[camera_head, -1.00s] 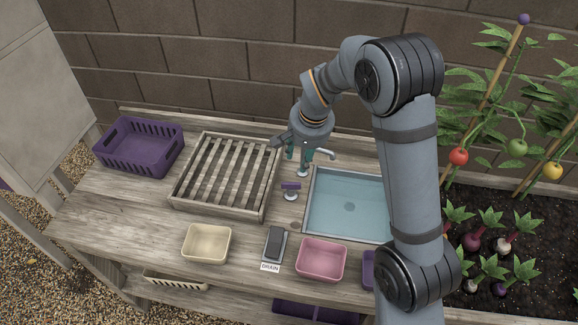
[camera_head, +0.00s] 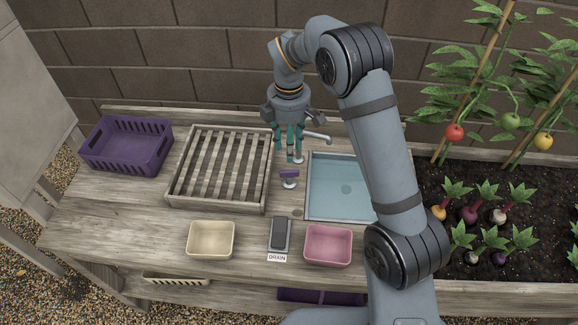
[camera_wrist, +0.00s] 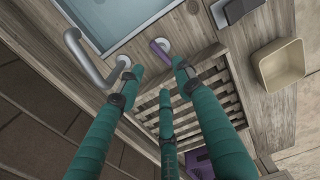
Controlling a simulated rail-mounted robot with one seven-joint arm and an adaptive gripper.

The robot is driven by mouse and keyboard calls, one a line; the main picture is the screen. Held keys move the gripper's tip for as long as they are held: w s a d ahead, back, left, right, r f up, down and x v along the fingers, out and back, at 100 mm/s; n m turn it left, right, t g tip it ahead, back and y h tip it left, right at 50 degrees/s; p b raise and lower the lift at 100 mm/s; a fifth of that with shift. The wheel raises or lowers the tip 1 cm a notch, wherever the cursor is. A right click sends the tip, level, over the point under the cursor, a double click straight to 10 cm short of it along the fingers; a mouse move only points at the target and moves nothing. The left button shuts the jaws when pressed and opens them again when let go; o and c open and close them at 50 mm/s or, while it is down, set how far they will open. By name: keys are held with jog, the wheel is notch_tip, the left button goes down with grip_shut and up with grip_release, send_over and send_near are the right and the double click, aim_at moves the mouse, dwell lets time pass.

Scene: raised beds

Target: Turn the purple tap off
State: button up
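The purple tap handle (camera_head: 289,174) sits on a small metal base on the wooden counter, just left of the sink. In the wrist view the purple handle (camera_wrist: 160,47) lies just beyond the fingertips, with a round metal base beside it. The metal spout (camera_head: 317,137) stands behind it and reaches right over the sink's back edge. My gripper (camera_head: 289,153) points down with teal fingers, above and behind the handle. In the wrist view my gripper (camera_wrist: 159,79) has its fingertips apart with nothing between them. I cannot tell if a finger touches the spout.
The blue sink (camera_head: 344,188) is on the right. A slatted wooden rack (camera_head: 176,185) and a purple crate (camera_head: 130,162) stand left. A cream bin (camera_head: 211,252), the drain switch (camera_head: 280,235) and a pink bin (camera_head: 328,258) line the front. A brick wall is behind.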

aim_at(289, 175)
notch_tip(289, 175, down, 9)
jog(key=shift+f+p, duration=0.15)
jog(key=shift+p, duration=0.25)
grip_shut()
dwell(0.5)
